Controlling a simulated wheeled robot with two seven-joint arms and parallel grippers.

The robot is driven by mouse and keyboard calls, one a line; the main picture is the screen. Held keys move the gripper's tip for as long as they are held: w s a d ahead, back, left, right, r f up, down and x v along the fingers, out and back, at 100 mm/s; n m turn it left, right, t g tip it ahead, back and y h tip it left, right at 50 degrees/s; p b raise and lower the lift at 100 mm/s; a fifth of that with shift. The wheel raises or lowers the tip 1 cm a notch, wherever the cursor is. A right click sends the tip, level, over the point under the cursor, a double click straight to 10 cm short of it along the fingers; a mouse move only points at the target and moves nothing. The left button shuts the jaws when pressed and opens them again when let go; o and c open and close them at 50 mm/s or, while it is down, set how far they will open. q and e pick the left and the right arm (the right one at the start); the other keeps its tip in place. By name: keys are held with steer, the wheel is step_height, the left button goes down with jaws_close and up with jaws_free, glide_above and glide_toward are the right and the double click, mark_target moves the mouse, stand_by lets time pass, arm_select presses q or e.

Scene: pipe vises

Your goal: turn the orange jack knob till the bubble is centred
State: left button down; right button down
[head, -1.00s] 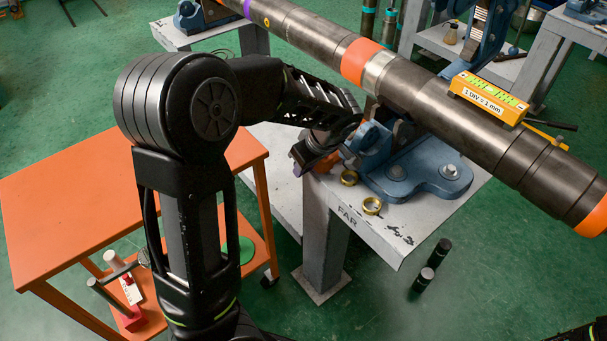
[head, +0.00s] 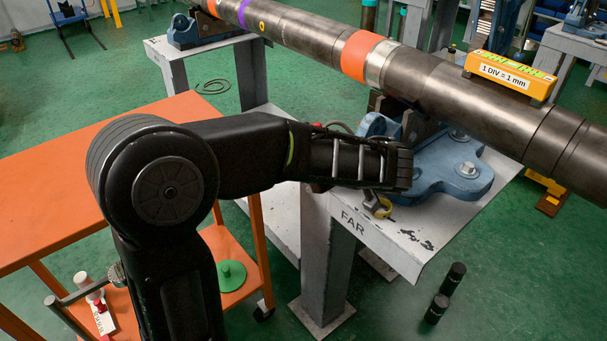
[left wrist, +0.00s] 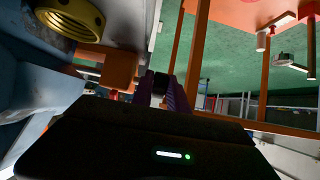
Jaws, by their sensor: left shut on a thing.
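The yellow level (head: 510,80), labelled "1 DIV = 1 mm", sits on top of the long dark pipe (head: 460,95). Its green vials show only as a thin strip, too small to read the bubble. My left gripper reaches to the near side of the blue vise base (head: 440,175); its fingertips are hidden in the head view. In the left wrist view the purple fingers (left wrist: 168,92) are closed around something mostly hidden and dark. An orange shape, seemingly the jack knob (left wrist: 118,70), shows beside the fingers. My right gripper is not in view.
An orange cart (head: 60,190) stands left.

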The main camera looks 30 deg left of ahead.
arm_select(q)
steer(key=shift+d, duration=0.1)
steer(key=c, duration=1.6)
jaws_free()
steer(key=p+v, duration=0.6)
steer(key=v, duration=0.1)
steer(key=shift+s+d+r+p, duration=0.1)
steer(key=shift+d+r+p, duration=0.05)
steer(key=shift+d+p, duration=0.2)
